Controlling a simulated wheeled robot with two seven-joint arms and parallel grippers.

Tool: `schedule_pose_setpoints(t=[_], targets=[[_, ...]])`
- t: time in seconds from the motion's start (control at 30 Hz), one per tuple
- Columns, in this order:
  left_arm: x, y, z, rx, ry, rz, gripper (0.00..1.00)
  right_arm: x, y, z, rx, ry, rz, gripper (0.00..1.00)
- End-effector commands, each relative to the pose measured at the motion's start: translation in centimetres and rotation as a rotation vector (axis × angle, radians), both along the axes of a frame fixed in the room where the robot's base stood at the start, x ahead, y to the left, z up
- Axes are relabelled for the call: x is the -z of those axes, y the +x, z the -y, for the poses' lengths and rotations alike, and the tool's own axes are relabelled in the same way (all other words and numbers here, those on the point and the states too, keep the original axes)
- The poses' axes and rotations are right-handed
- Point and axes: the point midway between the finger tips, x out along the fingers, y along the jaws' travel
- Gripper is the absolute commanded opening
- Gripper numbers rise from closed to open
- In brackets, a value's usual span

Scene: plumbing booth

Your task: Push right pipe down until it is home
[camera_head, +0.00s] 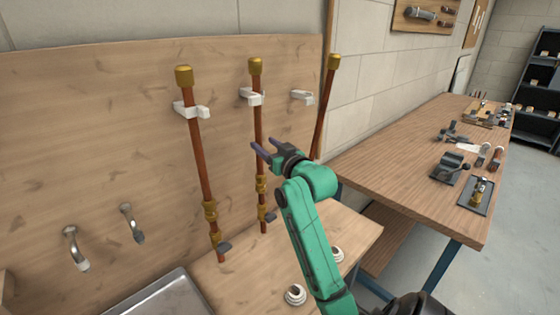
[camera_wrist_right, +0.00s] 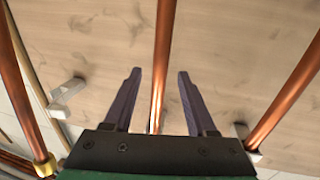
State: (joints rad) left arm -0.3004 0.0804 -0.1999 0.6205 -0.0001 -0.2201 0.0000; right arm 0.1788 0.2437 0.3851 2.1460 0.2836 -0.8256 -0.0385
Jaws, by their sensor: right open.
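The right pipe (camera_head: 325,105) is copper with a brass cap and leans to the right, beside the empty white right clip (camera_head: 302,97). Its lower end is hidden behind my right arm. The middle pipe (camera_head: 257,110) and left pipe (camera_head: 198,155) stand nearly upright at their white clips. My right gripper (camera_head: 262,149) is open at the middle pipe, at mid height. In the right wrist view, a copper pipe (camera_wrist_right: 163,60) runs between the open fingers or just beyond them; I cannot tell which. Contact is not clear. My left gripper is not in view.
The wooden backboard (camera_head: 90,130) rises behind the pipes. A metal sink (camera_head: 165,297) and two spouts are at lower left. Round fittings (camera_head: 295,295) sit on the counter near my right arm. A workbench (camera_head: 400,140) with tools stands at right.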

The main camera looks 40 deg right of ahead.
Motion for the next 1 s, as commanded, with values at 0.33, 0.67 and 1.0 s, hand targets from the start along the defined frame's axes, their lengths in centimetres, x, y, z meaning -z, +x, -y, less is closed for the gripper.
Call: schedule_pose_setpoints(t=[0.33, 0.67, 1.0], targets=[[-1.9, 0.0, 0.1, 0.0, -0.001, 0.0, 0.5, -0.8, -7.5, -1.7, 0.002, 0.003, -0.015, 0.57], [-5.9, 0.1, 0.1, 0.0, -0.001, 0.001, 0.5, -0.2, -9.5, -2.2, -0.001, 0.002, -0.006, 0.57], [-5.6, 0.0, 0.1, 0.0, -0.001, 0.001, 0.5, 0.2, -9.6, -2.2, -0.001, 0.002, -0.003, 0.57]])
